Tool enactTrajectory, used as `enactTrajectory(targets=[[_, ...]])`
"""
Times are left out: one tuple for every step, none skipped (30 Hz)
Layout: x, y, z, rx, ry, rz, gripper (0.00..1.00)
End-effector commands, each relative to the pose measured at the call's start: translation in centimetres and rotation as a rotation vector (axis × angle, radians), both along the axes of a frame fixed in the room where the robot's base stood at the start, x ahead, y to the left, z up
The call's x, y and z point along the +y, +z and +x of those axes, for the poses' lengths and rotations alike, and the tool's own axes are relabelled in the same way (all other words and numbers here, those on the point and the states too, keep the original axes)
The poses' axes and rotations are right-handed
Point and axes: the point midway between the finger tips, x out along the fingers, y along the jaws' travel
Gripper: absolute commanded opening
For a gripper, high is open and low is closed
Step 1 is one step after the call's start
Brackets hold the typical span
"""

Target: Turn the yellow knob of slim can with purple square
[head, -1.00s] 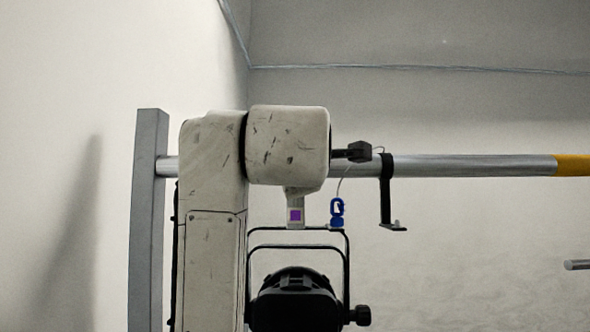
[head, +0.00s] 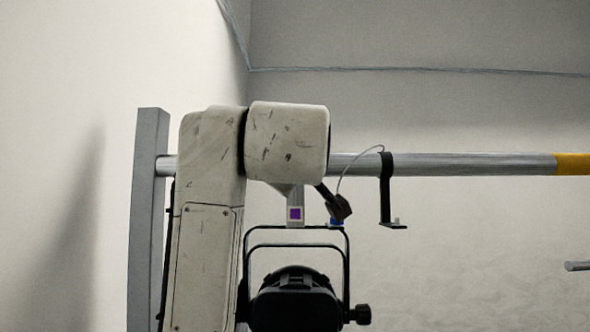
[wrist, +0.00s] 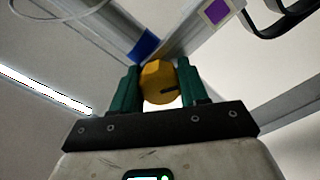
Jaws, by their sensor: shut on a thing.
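The yellow knob (wrist: 158,82) sits between the two green fingers of my gripper (wrist: 159,70) in the wrist view. The fingers are shut on its sides, and a dark slot shows on its face. The purple square (wrist: 216,11) is on a pale grey bracket beyond the knob, up and to the right. In the head view the purple square (head: 295,214) shows just below my arm, above the yoke of a black can (head: 293,300). My arm hides the knob and my fingers in the head view.
A metal pipe (head: 450,165) with a yellow band (head: 573,165) crosses behind my arm. A black hook bracket (head: 387,190) hangs from it on the right. A grey post (head: 148,220) stands at the left. A blue part (wrist: 144,45) is close beyond the knob.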

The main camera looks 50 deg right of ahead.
Motion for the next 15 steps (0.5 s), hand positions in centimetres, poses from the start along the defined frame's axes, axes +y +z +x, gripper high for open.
enactTrajectory(targets=[[-0.04,-0.26,-0.03,-0.033,-0.002,0.032,0.13],[-0.06,-0.28,-0.04,-0.055,-0.002,0.05,0.13],[-0.08,-0.29,-0.04,-0.085,-0.002,0.073,0.13],[-0.08,-0.3,-0.04,-0.107,-0.003,0.092,0.13],[-0.08,-0.32,-0.04,-0.129,-0.002,0.109,0.13],[-0.06,-0.33,-0.03,-0.159,-0.002,0.133,0.13],[-0.04,-0.34,-0.01,-0.181,-0.001,0.15,0.13],[-0.03,-0.35,-0.01,-0.203,-0.001,0.168,0.13],[-0.01,-0.36,0.01,-0.233,0.0,0.191,0.13],[-0.03,-0.36,0.01,-0.256,-0.001,0.209,0.13],[-0.04,-0.35,0.01,-0.278,0.0,0.227,0.13],[-0.06,-0.37,0.0,-0.309,0.0,0.25,0.13],[-0.06,-0.36,0.0,-0.332,0.0,0.267,0.13],[-0.05,-0.36,-0.01,-0.353,-0.001,0.285,0.13],[-0.03,-0.36,0.01,-0.384,-0.001,0.308,0.13]])
